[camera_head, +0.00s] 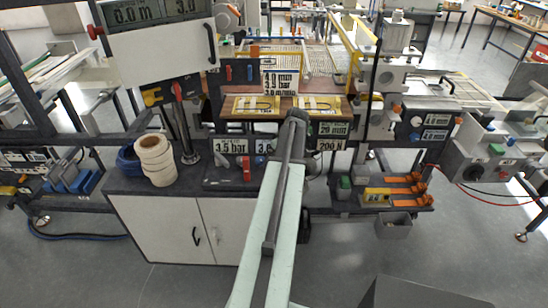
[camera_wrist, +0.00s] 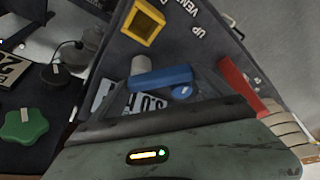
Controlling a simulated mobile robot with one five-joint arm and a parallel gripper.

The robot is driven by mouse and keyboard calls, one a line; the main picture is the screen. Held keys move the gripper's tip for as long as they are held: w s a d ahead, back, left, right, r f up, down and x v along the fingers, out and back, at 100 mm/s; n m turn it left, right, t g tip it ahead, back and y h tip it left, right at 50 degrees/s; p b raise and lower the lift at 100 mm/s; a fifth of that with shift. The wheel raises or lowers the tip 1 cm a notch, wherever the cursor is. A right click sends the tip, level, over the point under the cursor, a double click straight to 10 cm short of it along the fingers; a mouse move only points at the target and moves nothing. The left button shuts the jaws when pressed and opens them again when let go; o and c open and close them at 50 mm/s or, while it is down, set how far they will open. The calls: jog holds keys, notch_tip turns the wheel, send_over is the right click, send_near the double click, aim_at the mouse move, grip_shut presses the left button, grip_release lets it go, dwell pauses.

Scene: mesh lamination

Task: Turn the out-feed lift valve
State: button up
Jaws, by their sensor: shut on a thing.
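A dark valve panel (camera_wrist: 205,45) with "UP" and "VENT" lettering fills the upper middle of the wrist view. It carries a blue lever (camera_wrist: 160,78) and, to its right, a red lever (camera_wrist: 238,80). No readable label shows which is the out-feed lift valve. In the head view the red lever (camera_head: 246,172) and blue lever (camera_head: 260,160) are just left of my arm. My gripper (camera_wrist: 165,122) has its grey-green body and dark edge across the lower wrist view, close by the blue lever. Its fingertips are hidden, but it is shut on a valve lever.
White tape rolls (camera_head: 155,160) stand left of the levers. A green knob (camera_wrist: 25,124) and a black knob (camera_wrist: 62,72) are at the left of the wrist view. Orange-handled clamps (camera_head: 405,190) lie to the right of my arm. Open floor lies in front.

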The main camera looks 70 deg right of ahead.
jog(key=shift+w+a, duration=0.15)
jog(key=shift+w, duration=0.1)
jog(key=o, duration=1.8)
jog(key=shift+o, duration=0.2)
jog(key=shift+s, duration=0.2)
jog(key=shift+s+r+p, duration=0.1)
jog(key=shift+r+p, duration=0.2)
jog(key=p+v, duration=0.6)
jog(key=v, duration=0.1)
jog(key=shift+p, duration=0.3)
